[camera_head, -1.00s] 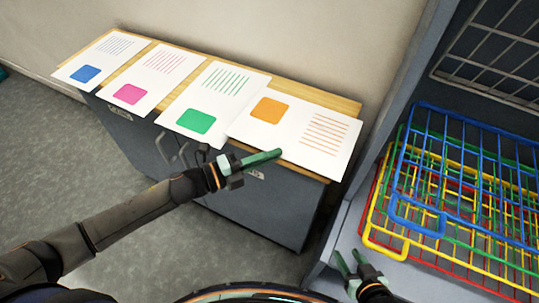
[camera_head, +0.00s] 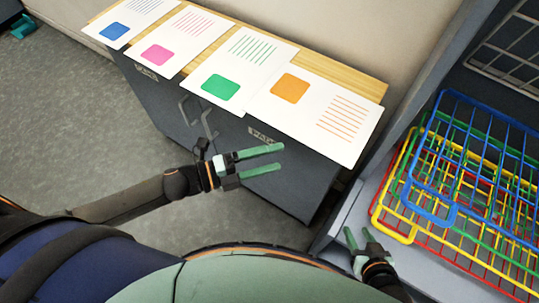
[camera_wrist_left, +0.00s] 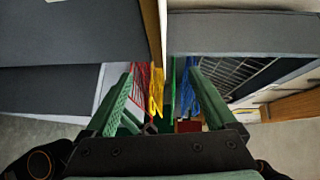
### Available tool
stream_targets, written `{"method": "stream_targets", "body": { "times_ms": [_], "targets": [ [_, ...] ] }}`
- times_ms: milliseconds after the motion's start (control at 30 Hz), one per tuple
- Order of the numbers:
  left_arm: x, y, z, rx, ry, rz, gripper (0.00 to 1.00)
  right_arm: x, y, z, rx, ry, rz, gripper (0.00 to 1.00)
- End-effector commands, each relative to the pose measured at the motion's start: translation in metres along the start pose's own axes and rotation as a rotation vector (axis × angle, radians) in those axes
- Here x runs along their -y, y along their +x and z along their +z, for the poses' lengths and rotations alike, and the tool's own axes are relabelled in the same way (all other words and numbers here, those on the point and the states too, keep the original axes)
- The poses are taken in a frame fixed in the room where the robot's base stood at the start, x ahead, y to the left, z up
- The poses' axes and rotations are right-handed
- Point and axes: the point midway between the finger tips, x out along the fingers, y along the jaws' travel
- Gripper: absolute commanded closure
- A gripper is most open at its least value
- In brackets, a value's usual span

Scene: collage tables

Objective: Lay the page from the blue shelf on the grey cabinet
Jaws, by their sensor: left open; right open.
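Several white pages lie side by side on the wooden top of the grey cabinet (camera_head: 285,185). They are a blue-square page (camera_head: 138,12), a pink-square page (camera_head: 188,30), a green-square page (camera_head: 252,62) and an orange-square page (camera_head: 318,92) at the right end. The orange one is turned sideways and overhangs the front edge. The blue wire shelf (camera_head: 480,135) tops a stack at right; I see no page on it. My left gripper (camera_head: 282,160) is open and empty in front of the cabinet, apart from the pages. My right gripper (camera_head: 361,236) is open and empty, below the racks.
Green, yellow (camera_head: 392,215) and red wire racks lie under the blue one, inside a grey frame (camera_head: 405,130). Coloured wires (camera_wrist_left: 155,95) show between my left fingers in the left wrist view. Grey floor (camera_head: 80,130) is clear left of the cabinet.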

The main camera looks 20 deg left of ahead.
Motion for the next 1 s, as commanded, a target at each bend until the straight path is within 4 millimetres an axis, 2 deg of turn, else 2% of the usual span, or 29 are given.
{"method": "stream_targets", "body": {
  "times_ms": [233,500,633,1000],
  "targets": [
    [0.005,-0.001,-0.001,0.0,-0.001,-0.002,0.1,-0.001,-0.001,-0.008,-0.008,-0.002,0.001,0.53],
    [0.038,-0.018,-0.014,0.0,-0.003,-0.001,0.1,0.002,-0.026,-0.035,-0.008,-0.002,0.002,0.53],
    [0.048,-0.024,-0.019,0.0,-0.003,-0.001,0.1,0.002,-0.034,-0.043,-0.008,-0.002,0.001,0.53],
    [0.048,-0.026,-0.021,0.0,0.0,-0.003,0.1,0.004,-0.036,-0.038,0.002,0.001,0.0,0.53]
  ]
}}
